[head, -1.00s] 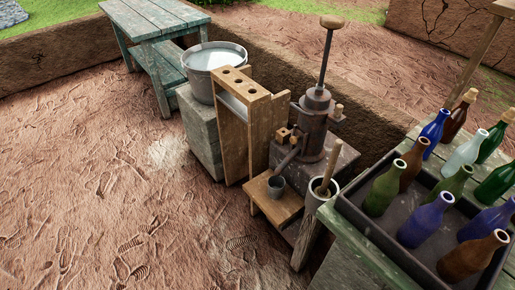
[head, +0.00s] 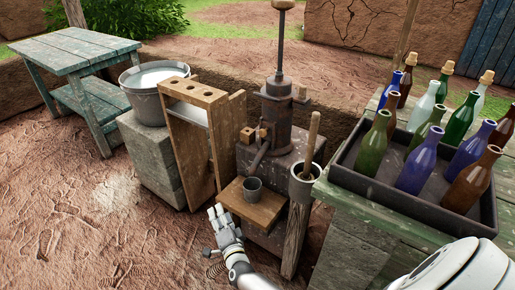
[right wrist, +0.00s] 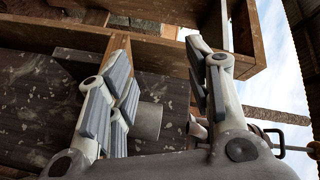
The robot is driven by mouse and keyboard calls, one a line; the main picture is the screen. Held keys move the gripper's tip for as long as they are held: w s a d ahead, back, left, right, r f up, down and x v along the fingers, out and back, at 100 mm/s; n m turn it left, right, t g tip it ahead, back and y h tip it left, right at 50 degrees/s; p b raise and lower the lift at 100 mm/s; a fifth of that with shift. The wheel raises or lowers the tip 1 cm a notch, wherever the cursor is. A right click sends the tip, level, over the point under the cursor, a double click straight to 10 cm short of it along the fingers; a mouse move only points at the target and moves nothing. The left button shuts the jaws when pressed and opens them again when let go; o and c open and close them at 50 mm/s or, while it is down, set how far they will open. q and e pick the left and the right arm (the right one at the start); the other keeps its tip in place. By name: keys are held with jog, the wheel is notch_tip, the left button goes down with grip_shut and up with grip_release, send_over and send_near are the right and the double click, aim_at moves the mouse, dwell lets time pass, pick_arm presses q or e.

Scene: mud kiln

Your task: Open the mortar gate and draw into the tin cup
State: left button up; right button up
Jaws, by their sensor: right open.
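The tin cup (head: 252,188) stands upright on a small wooden shelf (head: 268,213), below the slanted spout (head: 258,158) of the dark metal mortar machine (head: 277,118). Small wooden blocks (head: 248,135) sit at the spout's upper end; I cannot tell whether the gate there is open or shut. My right gripper (head: 217,214) is open and empty, low in front of the shelf's left edge, apart from the cup. In the right wrist view its spread fingers (right wrist: 160,72) show a grey cylinder (right wrist: 149,120) beyond them, probably the cup, partly hidden. My left gripper is out of view.
A wooden rack (head: 190,88) with holes stands left of the machine, beside a bucket (head: 152,88) on a block. A pot with a wooden stick (head: 306,170) stands right of the shelf. A tray of bottles (head: 455,215) sits on the right table. Ground at the left is clear.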

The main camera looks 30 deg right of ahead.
jog(key=w+d+r+m+t+h+b, duration=0.1)
jog(key=w+d+r+m+h+b, duration=0.15)
jog(key=w+r+m, duration=0.2)
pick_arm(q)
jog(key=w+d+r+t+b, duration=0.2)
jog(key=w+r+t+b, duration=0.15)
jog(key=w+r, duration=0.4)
pick_arm(e)
jog(key=m+g+h+b, duration=0.7)
jog(key=m+g+h, duration=0.4)
jog(key=m, duration=1.8)
send_near(261, 134)
jog(key=b+x, duration=0.1)
jog(key=x, duration=0.8)
jog(key=shift+d, duration=0.2)
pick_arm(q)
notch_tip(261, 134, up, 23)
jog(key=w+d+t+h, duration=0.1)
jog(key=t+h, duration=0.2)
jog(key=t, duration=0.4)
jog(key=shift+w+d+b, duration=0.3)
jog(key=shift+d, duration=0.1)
pick_arm(e)
jog(key=shift+w+d, duration=0.3)
jog(key=shift+d, duration=0.3)
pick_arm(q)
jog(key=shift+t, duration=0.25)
pick_arm(e)
grip_shut()
